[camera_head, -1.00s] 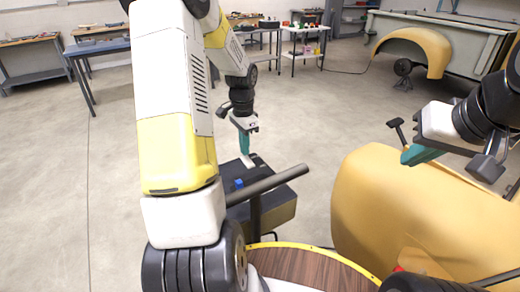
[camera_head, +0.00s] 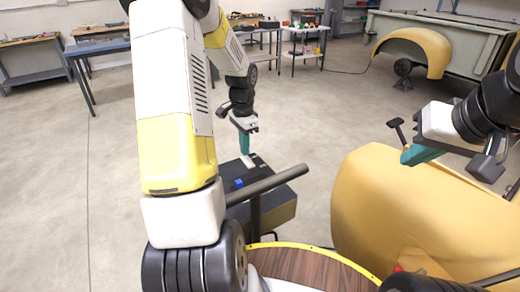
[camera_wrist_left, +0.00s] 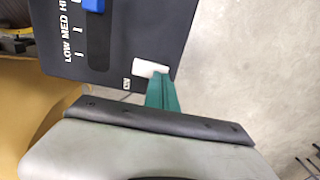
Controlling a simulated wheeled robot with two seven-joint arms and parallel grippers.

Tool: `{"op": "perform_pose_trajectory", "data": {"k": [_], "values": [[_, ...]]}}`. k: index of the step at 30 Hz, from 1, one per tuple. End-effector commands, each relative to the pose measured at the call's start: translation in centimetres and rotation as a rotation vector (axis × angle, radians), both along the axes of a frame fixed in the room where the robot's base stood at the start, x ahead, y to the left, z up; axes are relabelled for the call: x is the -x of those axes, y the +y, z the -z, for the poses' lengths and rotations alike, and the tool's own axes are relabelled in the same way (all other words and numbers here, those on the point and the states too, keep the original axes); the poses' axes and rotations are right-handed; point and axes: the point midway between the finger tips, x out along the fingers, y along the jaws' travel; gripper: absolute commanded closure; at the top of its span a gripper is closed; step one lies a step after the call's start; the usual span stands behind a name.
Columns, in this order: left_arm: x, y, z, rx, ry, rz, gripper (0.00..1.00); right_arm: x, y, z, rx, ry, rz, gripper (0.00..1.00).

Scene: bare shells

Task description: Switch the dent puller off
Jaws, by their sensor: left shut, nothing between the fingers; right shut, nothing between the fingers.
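The dent puller's control box has a black top panel (camera_head: 232,170), low in the middle of the head view. In the left wrist view its panel (camera_wrist_left: 110,45) shows a blue slider (camera_wrist_left: 93,5) by LOW, MED and HI marks. A white switch (camera_wrist_left: 150,68) sits near the panel edge beside a small label, apparently ON. My left gripper (camera_head: 245,152) is shut and empty, with its teal fingertips (camera_wrist_left: 160,82) right at the white switch; contact is unclear. The switch's position cannot be told. My right gripper (camera_head: 408,158) is shut and empty above the yellow body panel.
A dark bar handle (camera_head: 270,183) rises beside the box. A large yellow car panel (camera_head: 385,200) stands at the right. A round wooden surface (camera_head: 305,268) with a yellow rim is at the bottom. Benches (camera_head: 95,48) line the back; the floor at left is clear.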

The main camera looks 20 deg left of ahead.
Motion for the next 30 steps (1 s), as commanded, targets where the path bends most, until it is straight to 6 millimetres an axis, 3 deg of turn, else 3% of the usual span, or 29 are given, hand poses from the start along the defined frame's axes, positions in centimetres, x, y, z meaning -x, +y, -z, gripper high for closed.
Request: {"op": "perform_pose_trajectory", "data": {"k": [30], "values": [[0.0,0.0,1.5,0.0,0.001,0.001,1.0,0.0,0.0,0.0,0.0,0.0,0.0,1.0]]}}
